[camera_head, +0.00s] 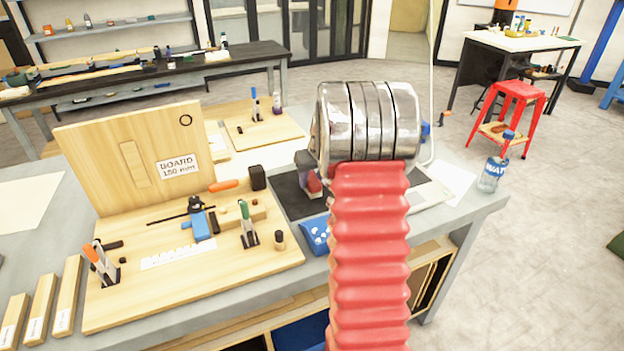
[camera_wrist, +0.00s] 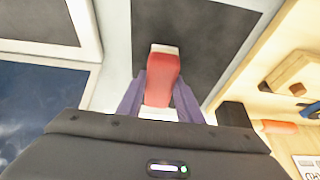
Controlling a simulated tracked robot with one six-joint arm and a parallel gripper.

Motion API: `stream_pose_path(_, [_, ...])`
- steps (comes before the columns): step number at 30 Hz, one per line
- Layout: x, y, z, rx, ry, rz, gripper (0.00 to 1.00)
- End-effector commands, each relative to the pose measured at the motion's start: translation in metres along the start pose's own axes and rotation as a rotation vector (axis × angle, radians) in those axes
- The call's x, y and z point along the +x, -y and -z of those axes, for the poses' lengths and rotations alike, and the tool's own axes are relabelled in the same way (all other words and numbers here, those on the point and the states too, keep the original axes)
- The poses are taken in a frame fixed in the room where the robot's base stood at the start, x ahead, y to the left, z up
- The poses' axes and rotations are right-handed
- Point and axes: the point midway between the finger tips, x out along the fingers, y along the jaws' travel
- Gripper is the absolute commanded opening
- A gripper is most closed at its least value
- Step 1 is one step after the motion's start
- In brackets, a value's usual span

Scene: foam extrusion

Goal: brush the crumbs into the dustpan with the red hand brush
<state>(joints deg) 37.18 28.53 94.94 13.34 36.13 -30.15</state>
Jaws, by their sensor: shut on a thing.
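The red hand brush (camera_wrist: 163,68) sits between the two purple fingers of my gripper (camera_wrist: 160,92) in the wrist view. Its red part ends in a pale tip, over a dark mat (camera_wrist: 205,30). In the head view a small red part of the brush (camera_head: 313,184) shows beside my arm, above the dark mat (camera_head: 290,200). A blue item with white marks (camera_head: 315,234), possibly the dustpan, lies at the bench's front, partly behind my arm. I cannot make out crumbs for certain. My arm hides much of the mat.
Left of the mat is a wooden board (camera_head: 120,305) with toggle clamps, an orange-handled tool (camera_head: 223,185) and a black block (camera_head: 258,177). An upright panel (camera_head: 90,150) stands behind it. A water bottle (camera_head: 491,172) stands at the bench's right edge.

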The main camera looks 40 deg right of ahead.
Motion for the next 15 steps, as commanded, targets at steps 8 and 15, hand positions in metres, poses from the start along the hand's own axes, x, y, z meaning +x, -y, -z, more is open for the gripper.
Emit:
stream_pose_path(8, [-0.007,-0.001,-0.015,0.0,0.001,0.0,0.07])
stream_pose_path(15, [-0.008,0.0,-0.017,0.0,0.0,0.0,0.07])
